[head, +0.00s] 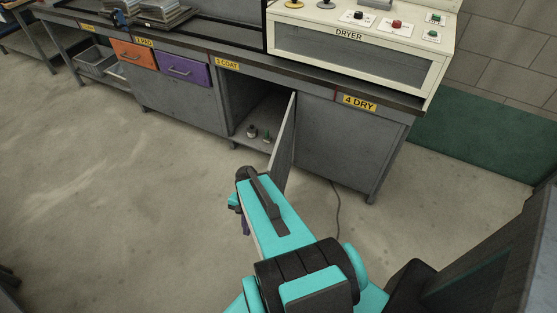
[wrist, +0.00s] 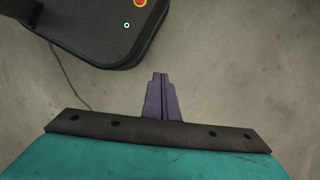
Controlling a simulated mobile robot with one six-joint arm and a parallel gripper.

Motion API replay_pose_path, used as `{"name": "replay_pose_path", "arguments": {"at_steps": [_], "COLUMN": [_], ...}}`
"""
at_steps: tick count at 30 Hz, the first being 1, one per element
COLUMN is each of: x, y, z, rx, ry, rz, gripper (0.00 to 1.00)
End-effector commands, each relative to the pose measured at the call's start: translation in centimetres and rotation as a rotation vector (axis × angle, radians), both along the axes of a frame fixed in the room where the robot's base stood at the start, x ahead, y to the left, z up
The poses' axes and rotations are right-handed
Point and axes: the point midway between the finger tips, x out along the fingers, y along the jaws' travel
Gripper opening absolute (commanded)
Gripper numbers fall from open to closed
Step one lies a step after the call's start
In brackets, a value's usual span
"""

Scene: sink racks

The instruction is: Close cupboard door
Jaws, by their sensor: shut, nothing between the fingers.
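The cupboard door (head: 285,142) is a grey panel under the bench, between the "3 COAT" and "4 DRY" labels. It stands swung open, out toward my arm. The open cupboard (head: 262,108) shows its dark inside, with a few small items on its floor. My gripper (head: 246,227) is in front of the cupboard, nearer to me than the door and left of its lower edge. In the wrist view my gripper (wrist: 161,76) has its purple fingers together, with nothing between them, above bare floor. The door does not show in the wrist view. My arm hides part of the area below the door.
A cream dryer (head: 350,37) stands on the bench top. Orange (head: 133,54) and purple (head: 184,70) drawers are shut at the left. A thin cable (head: 337,205) lies on the floor right of the door.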

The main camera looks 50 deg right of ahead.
Motion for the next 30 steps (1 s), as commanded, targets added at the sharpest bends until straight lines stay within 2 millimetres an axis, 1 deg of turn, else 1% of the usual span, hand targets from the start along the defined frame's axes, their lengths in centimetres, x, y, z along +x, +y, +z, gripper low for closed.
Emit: {"name": "replay_pose_path", "arguments": {"at_steps": [1,6,14,23,27,30], "x": [0.3,0.9,0.8,-0.8,-2.0,-2.9], "y": [-1.3,-5.2,-11.5,-18.8,-22.1,-23.9], "z": [1.8,5.6,11.5,18.3,21.5,23.3], "rx": [-0.004,-0.011,-0.010,0.008,0.022,0.033], "ry": [-0.007,-0.019,-0.037,-0.055,-0.063,-0.068], "rz": [-0.072,-0.306,-0.659,-1.051,-1.226,-1.329], "gripper": [0.00,0.00,0.00,0.00,0.00,0.00]}}
